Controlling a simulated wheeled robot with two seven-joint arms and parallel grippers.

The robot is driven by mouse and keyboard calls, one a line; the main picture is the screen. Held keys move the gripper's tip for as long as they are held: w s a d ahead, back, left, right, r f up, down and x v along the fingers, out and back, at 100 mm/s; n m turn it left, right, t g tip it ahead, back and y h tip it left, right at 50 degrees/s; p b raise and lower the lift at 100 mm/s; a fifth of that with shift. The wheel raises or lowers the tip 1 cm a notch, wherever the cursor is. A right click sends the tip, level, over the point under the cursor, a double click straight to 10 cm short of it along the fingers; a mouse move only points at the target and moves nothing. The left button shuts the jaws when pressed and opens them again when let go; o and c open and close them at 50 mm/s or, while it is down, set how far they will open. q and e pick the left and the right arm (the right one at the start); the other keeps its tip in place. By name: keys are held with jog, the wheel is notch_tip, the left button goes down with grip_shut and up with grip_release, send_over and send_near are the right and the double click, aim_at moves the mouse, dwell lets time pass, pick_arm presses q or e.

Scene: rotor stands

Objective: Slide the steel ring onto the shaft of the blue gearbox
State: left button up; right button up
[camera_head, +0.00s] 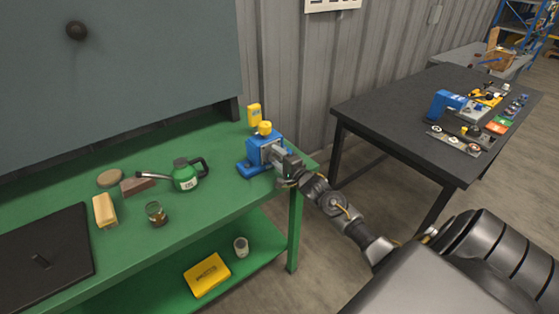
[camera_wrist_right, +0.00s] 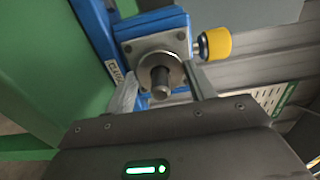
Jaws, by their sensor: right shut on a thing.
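The blue gearbox (camera_head: 250,168) stands on the green bench near its right end, with a yellow cap (camera_head: 265,127) on top. In the right wrist view, the gearbox (camera_wrist_right: 150,24) shows its grey face plate and the shaft (camera_wrist_right: 160,88) pointing toward the camera. The steel ring (camera_wrist_right: 147,63) appears around the shaft, close to the face plate; I cannot tell whether it is fully seated. My right gripper (camera_head: 279,160) is at the gearbox's shaft side, shut on the ring, with a finger on either side in the wrist view. My left gripper is not in view.
On the green bench (camera_head: 227,206) are a green oil can (camera_head: 185,178), a jar (camera_head: 156,214), a yellow block (camera_head: 104,211) and a black mat (camera_head: 45,250). A yellow object (camera_head: 254,116) stands behind the gearbox. A dark table (camera_head: 400,112) with parts stands at right.

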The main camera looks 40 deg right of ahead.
aim_at(281, 161)
dwell(0.3)
jog(key=o, duration=1.5)
jog(key=shift+c, duration=0.2)
jog(key=shift+s+p, duration=0.45)
jog(key=shift+p, duration=0.05)
jog(key=shift+s+r+p, duration=0.1)
jog(key=shift+s+p, duration=0.65)
jog(key=shift+s, duration=0.4)
jog(key=shift+s+a+p, duration=0.15)
jog(key=shift+s+p, duration=1.55)
jog(key=shift+s, duration=1.2)
